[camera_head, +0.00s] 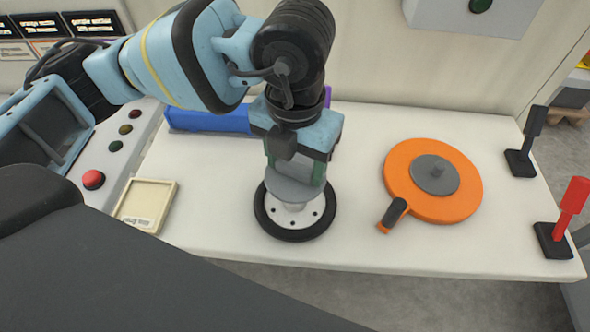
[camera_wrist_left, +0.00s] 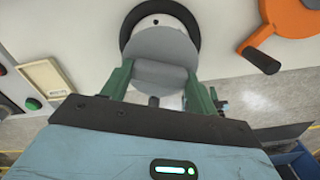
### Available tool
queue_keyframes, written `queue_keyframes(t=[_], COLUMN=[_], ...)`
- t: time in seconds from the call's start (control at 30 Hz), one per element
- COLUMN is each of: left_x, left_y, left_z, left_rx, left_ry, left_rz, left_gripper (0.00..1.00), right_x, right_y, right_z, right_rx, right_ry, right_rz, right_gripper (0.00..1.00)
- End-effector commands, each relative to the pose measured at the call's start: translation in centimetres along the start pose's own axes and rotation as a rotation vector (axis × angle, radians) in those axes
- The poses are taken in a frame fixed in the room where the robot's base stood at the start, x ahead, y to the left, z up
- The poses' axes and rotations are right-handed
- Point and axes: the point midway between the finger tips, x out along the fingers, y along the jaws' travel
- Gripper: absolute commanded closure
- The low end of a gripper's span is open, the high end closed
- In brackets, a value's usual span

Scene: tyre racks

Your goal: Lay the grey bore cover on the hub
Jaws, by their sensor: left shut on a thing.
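My left gripper (camera_head: 300,172) comes down from above and is shut on the grey bore cover (camera_head: 290,191). In the left wrist view, the green fingers of my left gripper (camera_wrist_left: 158,85) close on the raised grip of the cover (camera_wrist_left: 160,48), and its flat disc faces the hub. The hub (camera_head: 295,216) is a white disc with small holes inside a black ring, lying on the white bench. The cover is over the hub's middle and hides part of it. I cannot tell whether it touches. The black ring (camera_wrist_left: 128,25) shows behind the cover. My right gripper is not in view.
An orange disc (camera_head: 450,205) with a grey centre and black handle lies right of the hub on the bench (camera_head: 350,125). A shallow beige tray (camera_head: 167,212) and a button panel (camera_head: 108,160) are left. A blue block (camera_head: 210,119) lies behind; black and red levers (camera_head: 572,200) stand right.

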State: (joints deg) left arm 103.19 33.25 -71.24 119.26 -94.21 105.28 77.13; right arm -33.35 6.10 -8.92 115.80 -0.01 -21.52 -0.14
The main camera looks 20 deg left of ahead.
Motion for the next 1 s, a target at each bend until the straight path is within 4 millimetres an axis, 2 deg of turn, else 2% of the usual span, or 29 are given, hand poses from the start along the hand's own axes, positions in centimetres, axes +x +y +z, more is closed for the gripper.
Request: queue_keyframes(t=[0.27,0.63,0.67,0.8,1.0], left_x=[3.1,3.6,3.5,3.5,3.5], left_y=[0.0,0.0,0.0,0.0,0.0], left_z=[-0.1,-0.1,-0.1,-0.1,-0.1], left_rx=[-0.002,-0.001,-0.001,-0.001,-0.001], left_ry=[0.002,0.002,0.001,0.001,0.001], left_rz=[0.001,0.0,0.0,0.0,0.0], left_gripper=[0.63,0.63,0.37,0.19,0.19], right_x=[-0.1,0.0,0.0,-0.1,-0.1], right_y=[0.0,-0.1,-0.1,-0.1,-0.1], right_z=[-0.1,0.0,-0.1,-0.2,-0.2], right_rx=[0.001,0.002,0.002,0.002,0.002], right_ry=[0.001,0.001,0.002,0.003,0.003], right_rz=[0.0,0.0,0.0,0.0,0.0], right_gripper=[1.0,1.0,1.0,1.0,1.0])
